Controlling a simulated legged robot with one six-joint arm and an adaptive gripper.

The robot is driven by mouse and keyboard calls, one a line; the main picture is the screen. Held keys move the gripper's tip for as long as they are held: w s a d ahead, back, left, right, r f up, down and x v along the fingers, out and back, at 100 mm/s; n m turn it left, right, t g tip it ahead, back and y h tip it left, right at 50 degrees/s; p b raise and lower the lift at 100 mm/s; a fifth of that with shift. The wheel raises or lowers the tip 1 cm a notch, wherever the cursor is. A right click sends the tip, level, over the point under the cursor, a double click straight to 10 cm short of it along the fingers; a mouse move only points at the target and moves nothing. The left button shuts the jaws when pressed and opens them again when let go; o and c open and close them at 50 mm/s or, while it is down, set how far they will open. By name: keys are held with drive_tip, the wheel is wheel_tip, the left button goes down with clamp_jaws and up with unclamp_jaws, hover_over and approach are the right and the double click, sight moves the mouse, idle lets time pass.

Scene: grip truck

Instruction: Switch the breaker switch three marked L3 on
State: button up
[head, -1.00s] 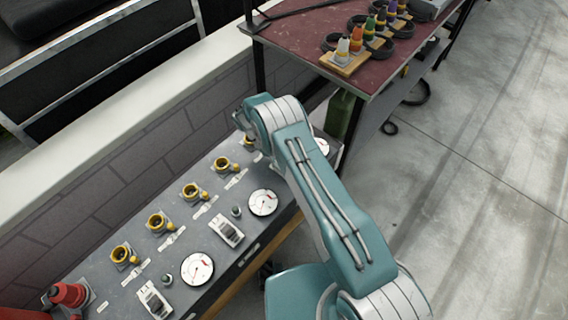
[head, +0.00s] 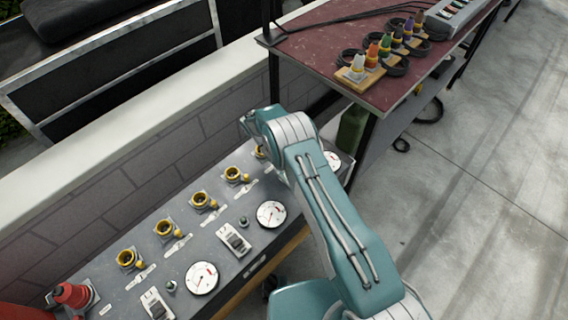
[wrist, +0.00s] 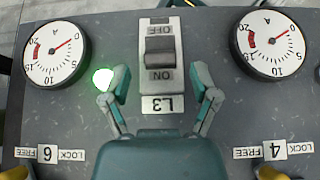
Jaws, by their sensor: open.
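The breaker switch marked L3 (wrist: 160,62) is at the top middle of the wrist view, a dark rocker in a pale housing. OFF is printed above the rocker and ON below it; its position is hard to tell. The L3 label (wrist: 163,105) sits just below the housing. My gripper (wrist: 160,83) is open and empty, with one fingertip on each side of the lower part of the switch; contact is not clear. In the head view my arm hides the gripper, and I cannot make out the L3 switch there.
A lit green lamp (wrist: 103,78) is beside the left finger. Round gauges flank the switch, left (wrist: 57,48) and right (wrist: 270,44). Other breakers (head: 235,238) and yellow sockets (head: 203,201) line the panel. A red-topped table (head: 318,48) with coloured plugs stands beyond.

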drive_tip(key=v, duration=0.5)
drive_tip(key=shift+f, duration=0.2)
drive_tip(key=shift+w+a+r, duration=0.1)
drive_tip(key=shift+a+r, duration=0.1)
